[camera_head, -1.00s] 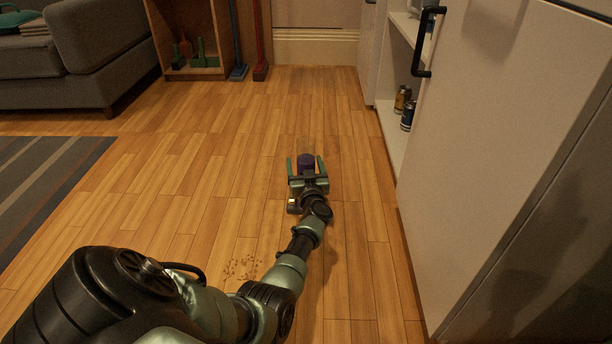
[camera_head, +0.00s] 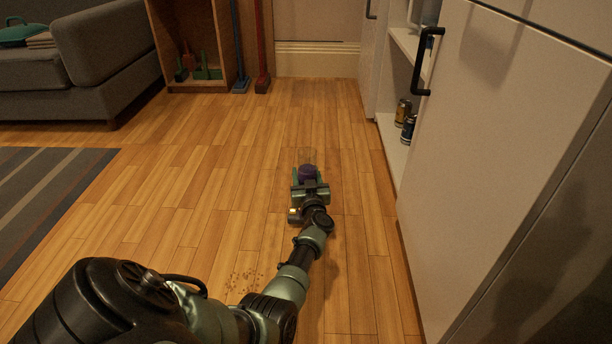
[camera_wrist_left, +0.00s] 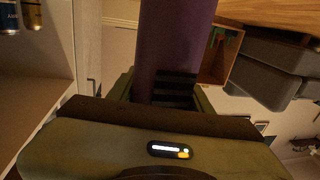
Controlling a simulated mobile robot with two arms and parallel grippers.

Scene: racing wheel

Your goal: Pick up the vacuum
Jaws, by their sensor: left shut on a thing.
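The vacuum (camera_head: 308,173) is a small handheld thing with a purple body and a clear front end. In the head view it is at the far end of my left arm, over the wooden floor. My left gripper (camera_head: 310,186) is shut on it, with one finger on each side. In the left wrist view the purple body (camera_wrist_left: 175,40) rises between the fingers, which are partly hidden behind the gripper's housing. I cannot tell whether the vacuum touches the floor. My right gripper is in neither view.
White cabinets (camera_head: 490,160) with a black handle stand close on the right, with cans (camera_head: 405,118) on an open shelf. A grey sofa (camera_head: 110,60) and striped rug (camera_head: 45,195) are on the left. Crumbs (camera_head: 243,282) lie beside my arm. The floor ahead is clear.

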